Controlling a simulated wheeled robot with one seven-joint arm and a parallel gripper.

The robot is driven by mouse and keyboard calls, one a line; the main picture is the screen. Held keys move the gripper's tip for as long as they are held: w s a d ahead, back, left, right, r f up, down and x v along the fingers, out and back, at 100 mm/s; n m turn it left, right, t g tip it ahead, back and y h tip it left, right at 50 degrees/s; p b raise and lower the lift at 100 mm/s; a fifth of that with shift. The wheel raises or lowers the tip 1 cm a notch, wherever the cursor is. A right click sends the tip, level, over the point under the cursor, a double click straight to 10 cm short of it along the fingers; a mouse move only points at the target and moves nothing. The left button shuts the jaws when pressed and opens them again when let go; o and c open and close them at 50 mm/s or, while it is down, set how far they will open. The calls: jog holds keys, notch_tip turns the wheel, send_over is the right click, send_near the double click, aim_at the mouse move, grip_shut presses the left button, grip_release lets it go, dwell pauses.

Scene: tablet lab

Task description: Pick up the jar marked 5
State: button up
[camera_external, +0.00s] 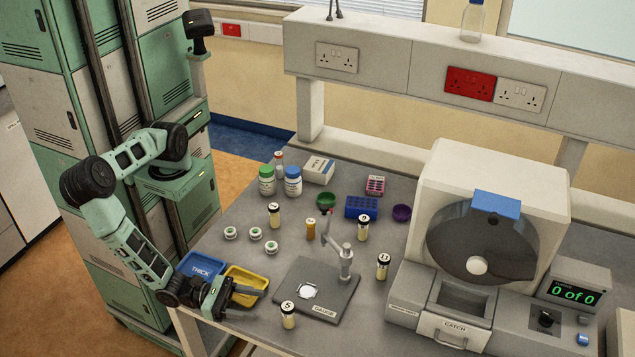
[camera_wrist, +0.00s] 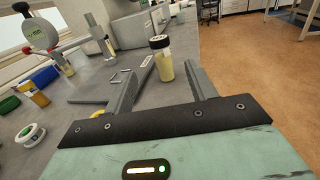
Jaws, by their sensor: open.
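The jar marked 5 (camera_external: 289,319) stands upright near the front edge of the bench. It is a pale, cream-filled jar with a black lid. My gripper (camera_external: 251,302) is low over the bench, just left of this jar, with its fingers pointing towards it. In the wrist view my gripper (camera_wrist: 164,77) is open and empty, its two fingers spread apart. A cream jar with a black lid (camera_wrist: 166,69) stands ahead, between the lines of the fingers near their tips. Its number cannot be read there. I see no contact with the fingers.
The gauge stand (camera_external: 327,297) is just behind the jar. Other black-lidded jars (camera_external: 274,221), (camera_external: 363,232) and (camera_external: 382,271) stand farther back. A blue tray (camera_external: 197,269) and a yellow tray (camera_external: 247,276) lie beside my gripper. The catch machine (camera_external: 453,331) is at right.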

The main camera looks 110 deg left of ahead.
aim_at(290, 310)
jog(key=p+x, duration=0.1)
jog(key=x, duration=0.5)
jog(key=shift+w, duration=0.15)
jog(key=x, duration=0.1)
jog(key=p+x, duration=0.2)
jog(key=x, duration=0.1)
jog(key=shift+w+d+r, duration=0.1)
jog(key=shift+r, duration=0.15)
jog(key=shift+w, duration=0.55)
jog(key=shift+f, duration=0.1)
jog(key=c, duration=1.1)
